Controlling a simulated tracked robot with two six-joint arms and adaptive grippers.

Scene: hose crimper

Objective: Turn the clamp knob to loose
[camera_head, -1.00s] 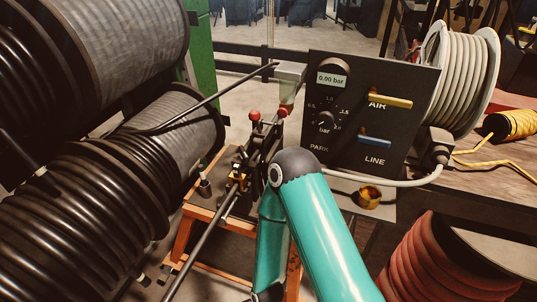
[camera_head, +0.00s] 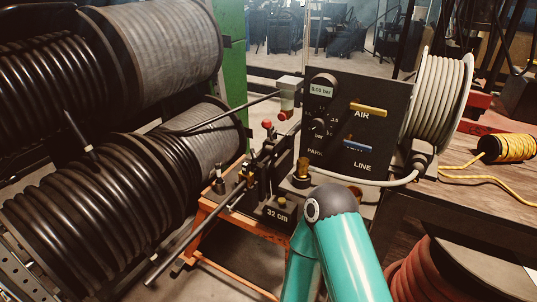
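The hose crimper fixture (camera_head: 258,172) stands on an orange-legged stand at the middle, with two red ball knobs (camera_head: 267,125) on its upper part. A brass-coloured piece (camera_head: 303,167) stands to its right, and a block (camera_head: 278,214) reads "32 cm". I cannot tell which knob is the clamp knob, or its setting. A black hose (camera_head: 195,235) runs out of the fixture to the lower left. My teal arm comes in from the bottom, its elbow in front of the stand's right side. Neither of my grippers is visible.
A black panel (camera_head: 378,98) with a display, a dial, a yellow AIR lever (camera_head: 368,110) and a blue LINE lever (camera_head: 357,146) stands behind. Large black hose reels (camera_head: 90,205) crowd the left. A white hose reel (camera_head: 437,100) and yellow cord (camera_head: 508,148) are at right.

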